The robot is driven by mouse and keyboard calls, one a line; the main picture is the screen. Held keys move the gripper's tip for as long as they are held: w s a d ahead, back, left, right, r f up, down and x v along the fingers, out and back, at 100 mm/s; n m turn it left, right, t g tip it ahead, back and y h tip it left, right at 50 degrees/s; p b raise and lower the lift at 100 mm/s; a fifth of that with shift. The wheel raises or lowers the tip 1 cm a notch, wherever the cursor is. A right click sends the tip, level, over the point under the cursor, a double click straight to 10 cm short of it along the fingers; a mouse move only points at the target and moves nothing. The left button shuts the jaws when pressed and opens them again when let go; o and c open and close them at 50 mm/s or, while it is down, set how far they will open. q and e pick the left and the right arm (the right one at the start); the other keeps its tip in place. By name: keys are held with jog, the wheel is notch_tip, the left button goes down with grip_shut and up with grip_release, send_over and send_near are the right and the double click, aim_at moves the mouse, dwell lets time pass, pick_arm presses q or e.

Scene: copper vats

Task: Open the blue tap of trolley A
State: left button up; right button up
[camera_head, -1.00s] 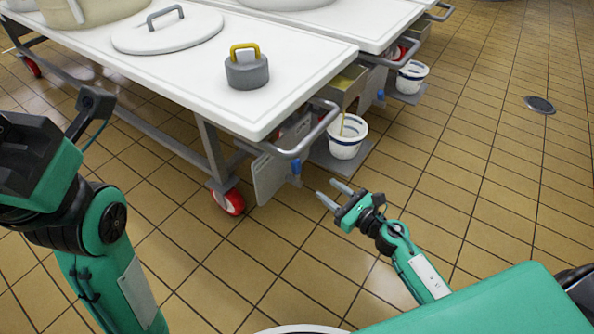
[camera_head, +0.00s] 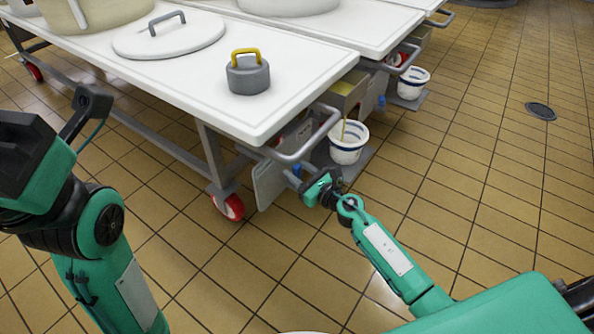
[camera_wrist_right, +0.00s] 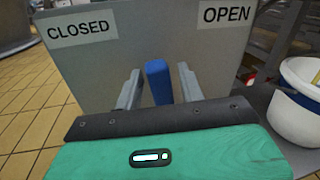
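The blue tap handle (camera_wrist_right: 158,82) stands upright between my right gripper's two grey fingers (camera_wrist_right: 158,90), in front of a grey plate (camera_wrist_right: 100,65). The plate carries a CLOSED label (camera_wrist_right: 82,30) at left and an OPEN label (camera_wrist_right: 227,15) at right. The fingers are open, with a gap visible on each side of the handle. In the head view my right gripper (camera_head: 310,187) is at the near trolley's (camera_head: 256,125) end, by the tap (camera_head: 297,170). No letter on this trolley is visible. My left gripper (camera_head: 25,165) is at the left edge, fingers not visible.
A white bucket with blue bands (camera_head: 348,143) stands right of the tap, under a yellowish stream. A grey push handle (camera_head: 305,150) juts out above the tap. A grey weight (camera_head: 248,75) and a lid (camera_head: 168,35) rest on the trolley top.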

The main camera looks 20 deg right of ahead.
jog(key=shift+w+a, duration=0.1)
jog(key=shift+w, duration=0.15)
grip_shut()
